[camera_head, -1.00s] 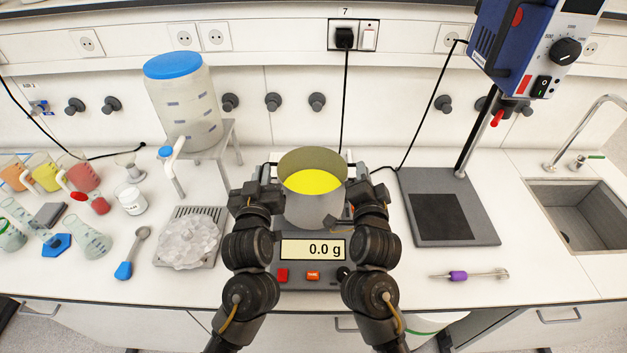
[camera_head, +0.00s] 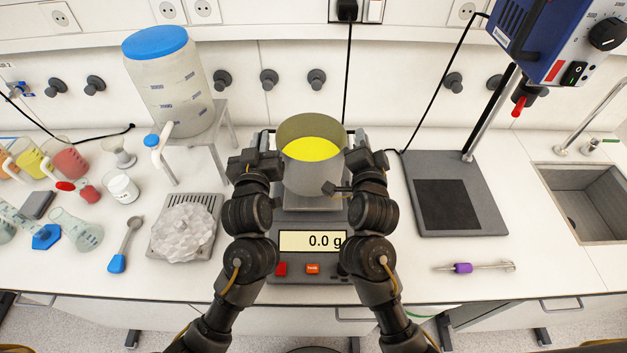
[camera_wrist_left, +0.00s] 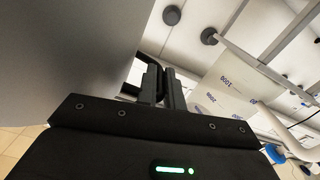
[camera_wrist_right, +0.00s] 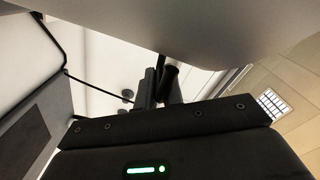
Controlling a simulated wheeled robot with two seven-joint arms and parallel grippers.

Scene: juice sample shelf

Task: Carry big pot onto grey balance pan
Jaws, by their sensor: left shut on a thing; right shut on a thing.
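The big pot (camera_head: 312,180) is a grey cylinder with yellow contents. It is upright over the balance (camera_head: 312,268), whose display reads 0.0 g. The grey balance pan (camera_head: 304,203) shows partly below the pot, which hides the rest. My left gripper (camera_head: 265,152) is shut at the pot's left side and my right gripper (camera_head: 357,155) at its right side, apparently on its handles. The pot's wall fills the upper left of the left wrist view (camera_wrist_left: 70,50) and the top of the right wrist view (camera_wrist_right: 200,25). Any gap under the pot is hard to judge.
Left of the balance are a grey tray of ice (camera_head: 183,230), a blue spoon (camera_head: 122,250) and a blue-lidded tank (camera_head: 170,85) on a stand. A stirrer stand (camera_head: 455,200) and purple-handled tool (camera_head: 470,267) are on the right. A sink (camera_head: 590,200) is further right.

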